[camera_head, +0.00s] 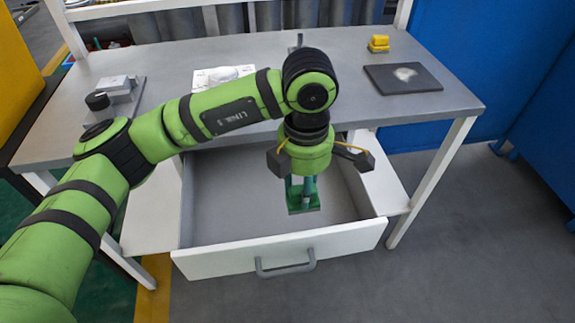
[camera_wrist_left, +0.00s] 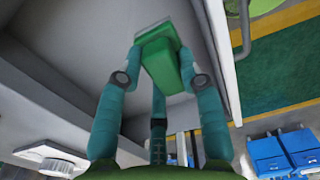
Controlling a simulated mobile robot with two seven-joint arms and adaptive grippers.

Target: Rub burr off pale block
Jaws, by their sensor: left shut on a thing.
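My left gripper (camera_head: 303,186) points down into the open drawer (camera_head: 235,195) under the workbench. Its teal fingers are shut on a green block (camera_head: 304,202) with a grey lower face. In the left wrist view the fingers close on both sides of this green block (camera_wrist_left: 166,62). It is held over or in the drawer; I cannot tell whether it touches the floor. A pale whitish piece (camera_head: 224,76) lies on the bench behind my left arm, partly hidden by it. No burr can be made out. My right gripper is not in view.
A dark mat (camera_head: 402,80) with a pale patch lies at the right of the grey bench (camera_head: 330,112). A yellow object (camera_head: 379,43) stands behind it. A grey fixture with a black knob (camera_head: 98,101) is at the left. The drawer is otherwise empty.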

